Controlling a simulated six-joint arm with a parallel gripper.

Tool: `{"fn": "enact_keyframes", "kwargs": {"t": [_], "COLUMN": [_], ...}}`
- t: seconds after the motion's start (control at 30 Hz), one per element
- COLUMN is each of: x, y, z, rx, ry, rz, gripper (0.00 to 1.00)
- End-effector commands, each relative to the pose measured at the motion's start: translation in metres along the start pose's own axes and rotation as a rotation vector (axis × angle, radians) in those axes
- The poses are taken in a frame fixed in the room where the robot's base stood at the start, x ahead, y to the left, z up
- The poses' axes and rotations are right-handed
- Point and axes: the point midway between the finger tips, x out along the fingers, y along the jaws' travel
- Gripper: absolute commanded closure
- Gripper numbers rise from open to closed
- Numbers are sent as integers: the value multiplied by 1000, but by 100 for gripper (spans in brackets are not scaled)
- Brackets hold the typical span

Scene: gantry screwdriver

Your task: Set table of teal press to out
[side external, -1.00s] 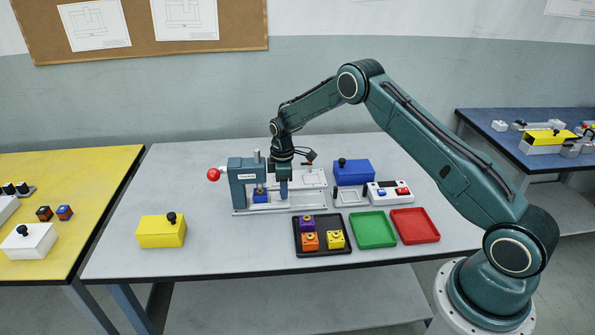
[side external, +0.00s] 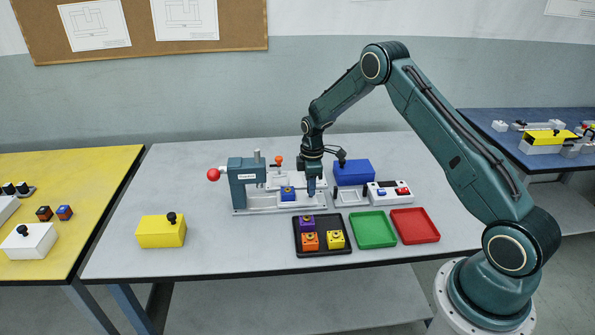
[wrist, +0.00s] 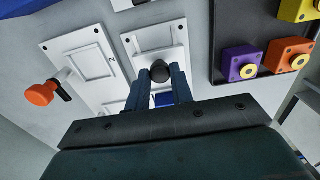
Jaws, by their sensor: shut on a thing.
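The teal press (side external: 243,185) stands at the left end of a pale grey base (side external: 265,208) on the table, with a red ball knob (side external: 213,175) on its left side. Its sliding table (wrist: 150,50) is white, with a dark round knob (wrist: 159,72). My gripper (wrist: 161,92) is shut on that knob. A blue block (side external: 288,193) sits on the base between the press and my gripper, which shows in the side view (side external: 311,192) at the right part of the base. The blue block is mostly hidden behind my gripper in the wrist view.
A black tray (side external: 322,253) with purple, orange and yellow blocks lies in front. Green (side external: 374,230) and red (side external: 415,225) trays lie to its right. A blue box (side external: 353,172) and a white button panel (side external: 389,191) stand right of my gripper. A yellow box (side external: 161,232) stands front left.

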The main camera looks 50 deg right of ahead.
Motion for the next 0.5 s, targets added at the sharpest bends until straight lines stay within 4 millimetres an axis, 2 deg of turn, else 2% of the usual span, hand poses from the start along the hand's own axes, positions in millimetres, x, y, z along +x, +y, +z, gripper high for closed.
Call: {"fn": "enact_keyframes", "kwargs": {"t": [0.03, 0.13, 0.47, 0.5], "x": [-1, -1, 0, 0], "y": [1, 1, 1, 0], "z": [8, 17, 22, 22], "rx": [4, 3, 7, 7], "ry": [0, 0, -5, -5], "rz": [2, 3, 0, 0], "gripper": [100, 100, 100, 69]}}
